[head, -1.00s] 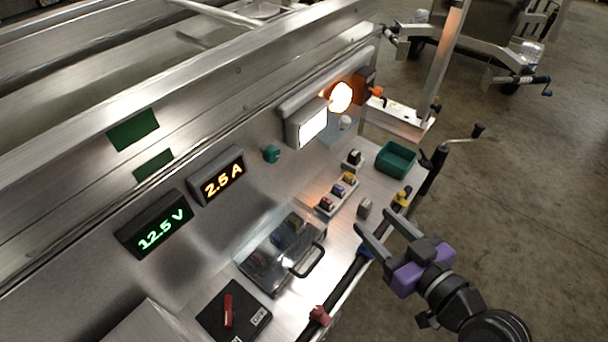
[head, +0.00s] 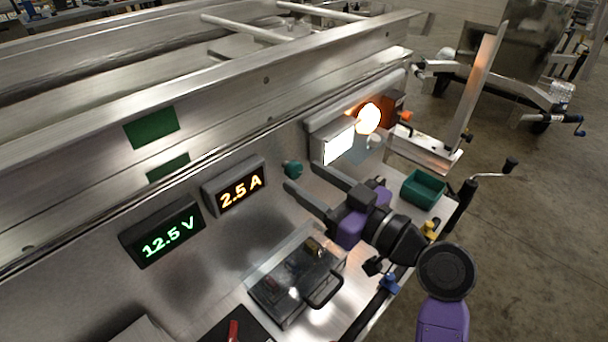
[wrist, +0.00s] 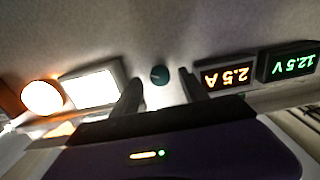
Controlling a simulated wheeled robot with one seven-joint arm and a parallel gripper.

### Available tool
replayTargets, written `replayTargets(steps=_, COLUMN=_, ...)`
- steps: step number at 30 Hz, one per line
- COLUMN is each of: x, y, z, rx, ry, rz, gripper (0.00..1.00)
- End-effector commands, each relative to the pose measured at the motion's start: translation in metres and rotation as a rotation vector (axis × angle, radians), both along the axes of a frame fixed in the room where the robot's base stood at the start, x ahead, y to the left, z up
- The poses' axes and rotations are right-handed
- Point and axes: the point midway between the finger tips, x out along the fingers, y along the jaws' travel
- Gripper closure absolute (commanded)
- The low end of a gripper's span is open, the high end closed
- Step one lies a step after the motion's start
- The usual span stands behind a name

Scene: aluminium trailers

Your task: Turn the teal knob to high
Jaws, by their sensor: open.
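The teal knob (head: 293,169) sticks out of the upright metal panel, between the amber 2.5 A display and the lit white lamp. My gripper (head: 305,178) is open, its two fingers pointing at the panel close to the knob. In the wrist view the knob (wrist: 159,75) shows between the two fingertips (wrist: 160,84), a little beyond them. The fingers appear apart from the knob. The knob's pointer and any markings are too small to read.
The 2.5 A display (head: 235,188) and green 12.5 V display (head: 161,236) are left of the knob. A white lamp (head: 338,145) and glowing orange lamp (head: 368,118) are right. Below are a clear-lidded box (head: 296,275) and a green bin (head: 423,188).

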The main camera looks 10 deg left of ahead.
Motion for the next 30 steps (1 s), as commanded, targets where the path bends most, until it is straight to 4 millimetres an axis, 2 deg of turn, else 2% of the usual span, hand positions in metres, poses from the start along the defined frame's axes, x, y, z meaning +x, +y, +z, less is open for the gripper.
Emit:
replayTargets(steps=6, x=0.0100, y=0.0128, z=-0.0005, rx=-0.001, ry=0.001, rz=0.000, gripper=0.48)
replayTargets(steps=14, x=0.0106, y=0.0136, z=-0.0008, rx=-0.001, ry=0.001, rz=-0.001, gripper=0.48)
replayTargets(steps=22, x=0.0105, y=0.0135, z=-0.0007, rx=-0.001, ry=0.001, rz=-0.001, gripper=0.99)
replayTargets(steps=30, x=0.0105, y=0.0132, z=-0.0006, rx=0.008, ry=0.013, rz=-0.001, gripper=1.00)
